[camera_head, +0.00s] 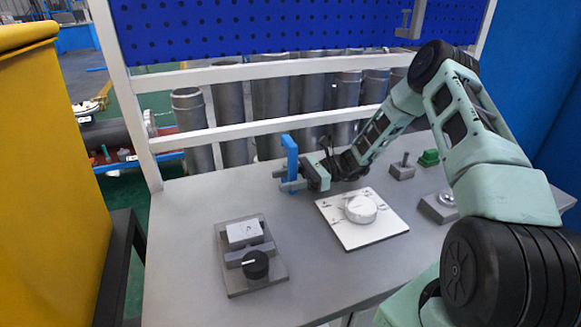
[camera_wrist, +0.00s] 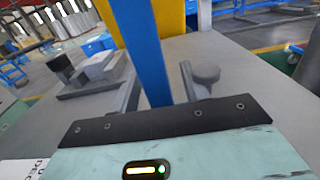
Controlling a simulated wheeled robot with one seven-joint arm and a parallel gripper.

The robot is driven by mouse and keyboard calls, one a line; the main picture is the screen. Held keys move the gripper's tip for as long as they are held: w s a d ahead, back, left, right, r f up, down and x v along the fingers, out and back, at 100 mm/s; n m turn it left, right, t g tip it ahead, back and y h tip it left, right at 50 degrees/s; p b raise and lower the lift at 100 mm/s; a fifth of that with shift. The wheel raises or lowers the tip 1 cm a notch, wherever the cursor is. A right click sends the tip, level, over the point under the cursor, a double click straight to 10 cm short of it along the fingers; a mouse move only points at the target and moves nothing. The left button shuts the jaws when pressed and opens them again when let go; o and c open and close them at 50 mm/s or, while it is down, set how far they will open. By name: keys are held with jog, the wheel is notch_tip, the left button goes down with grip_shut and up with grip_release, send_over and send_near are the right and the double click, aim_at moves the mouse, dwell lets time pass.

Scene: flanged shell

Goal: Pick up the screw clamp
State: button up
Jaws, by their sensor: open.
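A blue upright bar (camera_head: 290,152), which looks like the frame of the screw clamp, stands at the left end of my gripper (camera_head: 287,179), above the far part of the grey table. In the wrist view the blue bar (camera_wrist: 146,50) rises between the two grey fingers of my gripper (camera_wrist: 158,88), which are apart. Whether either finger touches the bar I cannot tell. A grey round piece (camera_wrist: 205,73) shows just beside the right finger; whether it belongs to the clamp is unclear. The clamp's lower part is hidden by my gripper.
On the grey table (camera_head: 190,200) are a white plate with a round dial (camera_head: 360,208), a fixture with a black knob (camera_head: 256,264), a joystick box (camera_head: 402,168) and a green block (camera_head: 429,158). A grey tool (camera_head: 410,20) hangs on the blue pegboard (camera_head: 250,25).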

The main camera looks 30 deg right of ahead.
grip_shut()
jog(key=shift+r, duration=0.1)
